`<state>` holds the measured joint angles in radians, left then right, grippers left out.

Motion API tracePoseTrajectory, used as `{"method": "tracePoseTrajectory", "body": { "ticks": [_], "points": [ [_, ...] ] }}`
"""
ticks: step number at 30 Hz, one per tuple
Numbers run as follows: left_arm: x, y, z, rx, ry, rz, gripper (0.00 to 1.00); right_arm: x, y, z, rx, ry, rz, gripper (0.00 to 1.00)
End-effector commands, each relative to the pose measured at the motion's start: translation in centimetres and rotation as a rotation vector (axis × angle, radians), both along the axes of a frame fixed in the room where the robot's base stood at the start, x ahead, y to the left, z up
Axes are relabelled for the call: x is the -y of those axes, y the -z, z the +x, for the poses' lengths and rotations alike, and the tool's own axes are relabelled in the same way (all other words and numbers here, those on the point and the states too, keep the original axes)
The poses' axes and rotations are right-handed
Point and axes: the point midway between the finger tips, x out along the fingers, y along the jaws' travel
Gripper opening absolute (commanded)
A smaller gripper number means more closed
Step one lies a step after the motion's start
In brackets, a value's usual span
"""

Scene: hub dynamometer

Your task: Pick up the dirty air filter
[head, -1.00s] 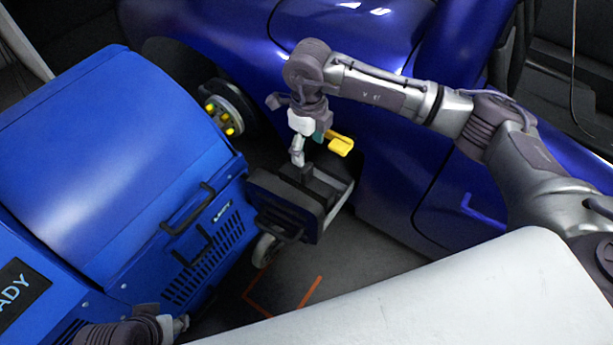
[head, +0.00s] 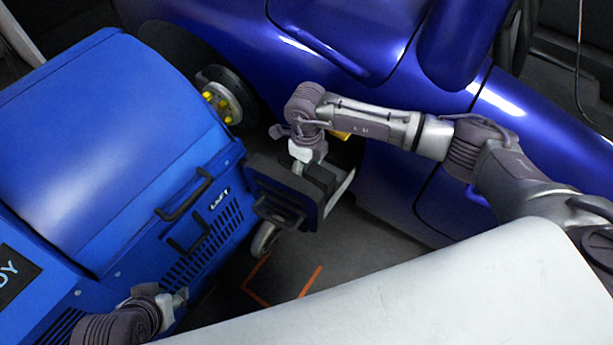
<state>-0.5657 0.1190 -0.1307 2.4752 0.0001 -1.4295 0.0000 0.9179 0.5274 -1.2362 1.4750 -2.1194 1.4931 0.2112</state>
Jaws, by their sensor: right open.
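A drawer with a black front panel and handle (head: 277,198) stands out from the side of the blue machine. In it sits a dark grey block (head: 320,176), which looks like the dirty air filter. My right gripper (head: 298,168) is open and points down at the drawer, right behind its front panel and at the block's near left part. Whether the fingers touch the block cannot be told. My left gripper (head: 181,298) is at the lower left, close to the machine's vented side, away from the drawer; its finger gap is not clear.
The blue machine (head: 110,140) with black handles fills the left. A wheel hub with yellow nuts (head: 222,104) and the blue car (head: 400,195) are behind. A yellow item (head: 341,135) is mostly hidden by my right arm. Orange lines (head: 262,295) mark the floor.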

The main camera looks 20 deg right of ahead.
Motion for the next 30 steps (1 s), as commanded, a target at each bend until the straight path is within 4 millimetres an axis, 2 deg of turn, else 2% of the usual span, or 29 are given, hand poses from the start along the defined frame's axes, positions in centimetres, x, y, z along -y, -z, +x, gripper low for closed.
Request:
{"method": "tracePoseTrajectory", "body": {
  "ticks": [7,8,20,30],
  "points": [
    [0.10,-0.10,0.26,0.013,0.001,-0.003,0.40,-0.03,0.17,0.00,0.001,-0.001,0.001,0.71],
    [0.09,-0.10,0.25,0.013,0.001,-0.003,0.40,-0.03,0.17,0.00,0.001,-0.001,0.001,0.68],
    [0.07,-0.11,0.24,0.012,0.000,-0.002,0.40,-0.01,0.14,0.02,0.001,0.000,0.001,0.01],
    [0.04,-0.17,0.16,0.008,0.000,-0.001,0.40,-0.02,-0.20,0.07,0.002,0.000,0.000,0.00]
  ]
}}
